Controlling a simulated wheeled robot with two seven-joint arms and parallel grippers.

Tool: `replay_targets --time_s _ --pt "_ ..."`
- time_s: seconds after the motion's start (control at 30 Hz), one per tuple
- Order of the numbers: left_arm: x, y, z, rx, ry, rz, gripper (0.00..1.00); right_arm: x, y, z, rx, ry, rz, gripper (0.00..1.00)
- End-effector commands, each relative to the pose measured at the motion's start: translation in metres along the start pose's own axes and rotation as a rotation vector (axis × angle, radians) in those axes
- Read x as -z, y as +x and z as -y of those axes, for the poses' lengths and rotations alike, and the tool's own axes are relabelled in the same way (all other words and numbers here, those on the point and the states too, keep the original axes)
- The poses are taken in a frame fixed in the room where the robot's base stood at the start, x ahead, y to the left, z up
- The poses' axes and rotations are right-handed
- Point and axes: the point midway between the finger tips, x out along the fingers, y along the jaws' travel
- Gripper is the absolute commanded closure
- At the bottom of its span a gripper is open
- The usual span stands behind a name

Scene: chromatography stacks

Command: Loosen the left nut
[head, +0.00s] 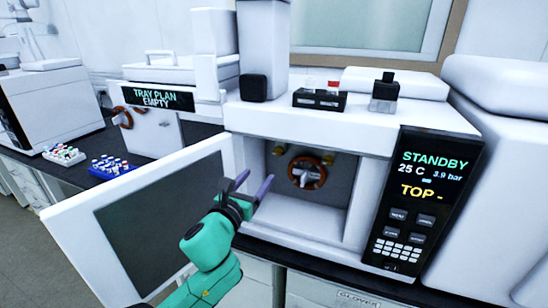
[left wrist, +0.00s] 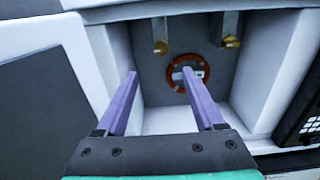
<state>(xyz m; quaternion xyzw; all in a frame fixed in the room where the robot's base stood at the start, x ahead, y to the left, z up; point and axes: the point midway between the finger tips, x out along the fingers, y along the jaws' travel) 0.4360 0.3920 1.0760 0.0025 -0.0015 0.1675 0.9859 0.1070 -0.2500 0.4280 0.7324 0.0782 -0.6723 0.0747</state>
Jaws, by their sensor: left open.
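The left nut (head: 278,151) is a small brass fitting high inside the open oven compartment. In the left wrist view the left nut (left wrist: 160,47) sits at the lower end of a grey post. A similar right nut (head: 328,159) is beside it, and it also shows in the left wrist view (left wrist: 231,41). My left gripper (head: 254,181) is open and empty at the compartment's mouth, apart from both nuts. Its purple fingers (left wrist: 160,75) point into the compartment, with the left nut beyond the gap between them. My right gripper is not in view.
A copper-coloured ring (head: 307,172) is on the back wall between and below the nuts. The open oven door (head: 220,160) stands left of my left gripper. The control panel (head: 428,200) reading STANDBY is to the right. Vial racks (head: 112,167) stand far left.

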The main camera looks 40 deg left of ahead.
Motion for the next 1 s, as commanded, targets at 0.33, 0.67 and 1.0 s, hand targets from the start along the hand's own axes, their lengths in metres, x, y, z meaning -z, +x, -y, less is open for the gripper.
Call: replay_targets --time_s 0.33,0.67,1.0 --pt "-0.003 0.087 0.000 -0.002 -0.008 0.001 0.30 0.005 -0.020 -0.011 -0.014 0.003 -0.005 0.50" --pt "0.000 0.124 0.000 0.000 -0.006 -0.002 0.30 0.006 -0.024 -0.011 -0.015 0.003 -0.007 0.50" --pt "0.001 0.124 0.000 0.001 -0.006 -0.003 0.91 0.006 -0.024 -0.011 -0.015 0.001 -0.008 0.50"
